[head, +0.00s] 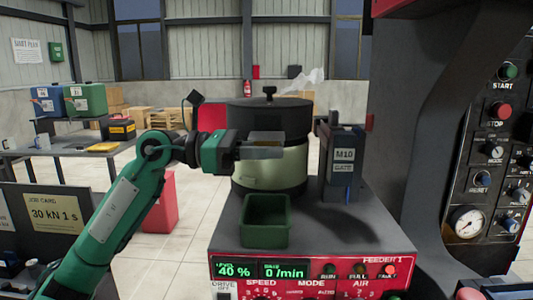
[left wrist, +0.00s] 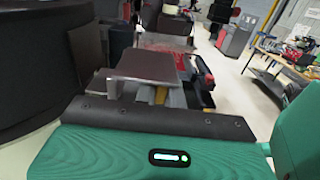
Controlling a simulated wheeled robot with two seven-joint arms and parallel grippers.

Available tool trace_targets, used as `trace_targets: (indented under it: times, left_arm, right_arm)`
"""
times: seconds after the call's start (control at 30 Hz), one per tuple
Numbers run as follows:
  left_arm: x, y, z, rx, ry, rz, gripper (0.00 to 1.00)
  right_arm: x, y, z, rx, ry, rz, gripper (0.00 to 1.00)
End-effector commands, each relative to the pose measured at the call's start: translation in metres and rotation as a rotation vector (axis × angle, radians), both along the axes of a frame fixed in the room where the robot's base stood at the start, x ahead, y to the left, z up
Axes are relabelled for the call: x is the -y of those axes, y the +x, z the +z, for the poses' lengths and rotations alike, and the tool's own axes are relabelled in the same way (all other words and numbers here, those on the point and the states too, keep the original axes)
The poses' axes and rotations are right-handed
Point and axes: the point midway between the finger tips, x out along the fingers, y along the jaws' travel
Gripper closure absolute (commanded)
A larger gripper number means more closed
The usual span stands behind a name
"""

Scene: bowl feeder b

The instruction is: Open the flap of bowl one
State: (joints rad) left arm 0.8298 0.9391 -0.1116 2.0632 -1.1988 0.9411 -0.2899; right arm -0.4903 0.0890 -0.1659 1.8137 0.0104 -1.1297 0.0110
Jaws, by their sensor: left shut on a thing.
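Bowl one is a round drum (head: 270,168) with a pale olive wall and a dark lid (head: 268,115) with a black knob. It stands on the grey top of the feeder marked FEEDER 1. My left gripper (head: 268,147) is at the front of the bowl, just below the lid's edge, reaching in from the left. Its jaws are shut on the flap, which they mostly hide. In the left wrist view the gripper (left wrist: 145,80) is beside the dark curved bowl (left wrist: 35,60). My right gripper is not in view.
An open green bin (head: 266,220) stands on the feeder top in front of the bowl. A dark unit marked M10 (head: 343,158) stands right of the bowl. The red control panel (head: 310,272) is at the front. A dark control column (head: 490,150) rises at right.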

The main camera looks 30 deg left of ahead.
Motion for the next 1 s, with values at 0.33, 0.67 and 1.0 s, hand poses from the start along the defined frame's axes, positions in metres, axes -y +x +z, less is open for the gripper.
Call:
trace_targets:
  times: [0.33,0.67,1.0]
  left_arm:
    - [0.001,0.000,-0.001,0.002,0.003,-0.002,1.00]
    - [0.000,0.000,-0.001,0.003,0.003,-0.001,0.67]
    - [-0.011,-0.004,-0.002,0.001,0.003,0.002,0.67]
  right_arm:
    - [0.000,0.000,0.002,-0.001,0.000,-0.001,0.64]
    - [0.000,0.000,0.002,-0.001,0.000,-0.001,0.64]
    - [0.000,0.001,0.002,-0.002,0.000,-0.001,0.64]
